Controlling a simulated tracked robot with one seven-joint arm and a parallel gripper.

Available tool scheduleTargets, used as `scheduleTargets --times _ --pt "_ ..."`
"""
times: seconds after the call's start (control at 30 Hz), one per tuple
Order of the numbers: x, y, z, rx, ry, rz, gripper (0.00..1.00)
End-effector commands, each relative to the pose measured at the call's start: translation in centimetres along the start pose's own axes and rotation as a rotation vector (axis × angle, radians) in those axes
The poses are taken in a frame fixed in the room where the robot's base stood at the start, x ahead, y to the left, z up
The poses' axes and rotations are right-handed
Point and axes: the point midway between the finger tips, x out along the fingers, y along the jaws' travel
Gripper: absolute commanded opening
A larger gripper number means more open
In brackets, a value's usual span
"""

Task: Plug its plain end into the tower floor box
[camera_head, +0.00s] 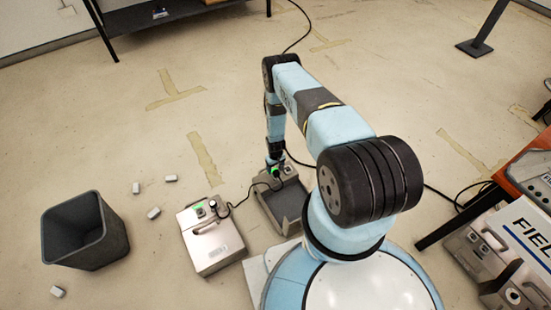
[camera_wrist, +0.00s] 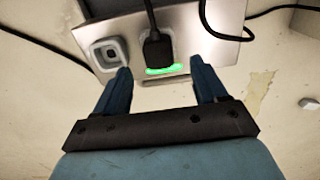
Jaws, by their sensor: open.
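A metal floor box (camera_head: 285,205) with a dark open tray stands under my gripper (camera_head: 275,168). In the wrist view, its metal plate (camera_wrist: 225,55) carries a black plug (camera_wrist: 157,48) seated in a socket, with a green light glowing at its lower edge. A cable rises from the plug. An empty grey socket (camera_wrist: 110,53) is to its left. My gripper (camera_wrist: 165,82) is open, its blue fingers on either side of and below the plug, apparently clear of it. A second metal box (camera_head: 215,248) stands left, with a green light and a cable. I see no label saying which is the tower box.
A dark bin (camera_head: 85,232) stands at left, with several small pale blocks (camera_head: 153,213) on the floor. At right are an orange-topped table (camera_head: 525,172) and a box marked "FIEL" (camera_head: 520,235). Black cables cross the floor. Tape-marked floor (camera_head: 205,158) behind the boxes is clear.

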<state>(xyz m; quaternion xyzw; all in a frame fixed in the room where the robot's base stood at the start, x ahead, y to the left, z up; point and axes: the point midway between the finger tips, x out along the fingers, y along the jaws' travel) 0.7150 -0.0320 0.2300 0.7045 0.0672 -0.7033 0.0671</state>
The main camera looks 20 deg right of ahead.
Motion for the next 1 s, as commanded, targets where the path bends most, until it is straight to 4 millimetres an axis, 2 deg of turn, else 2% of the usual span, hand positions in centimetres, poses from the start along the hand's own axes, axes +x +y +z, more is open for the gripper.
scheduleTargets --times 0.3,0.5,0.7,1.0 --pt "-5.3 0.0 0.0 0.0 -0.001 0.0 0.72" --pt "-8.0 0.0 0.0 0.0 0.0 0.0 0.72" --pt "-9.4 0.0 0.0 0.0 -0.001 0.0 0.72" --pt "-9.7 0.0 0.0 0.0 -0.001 0.0 0.72"
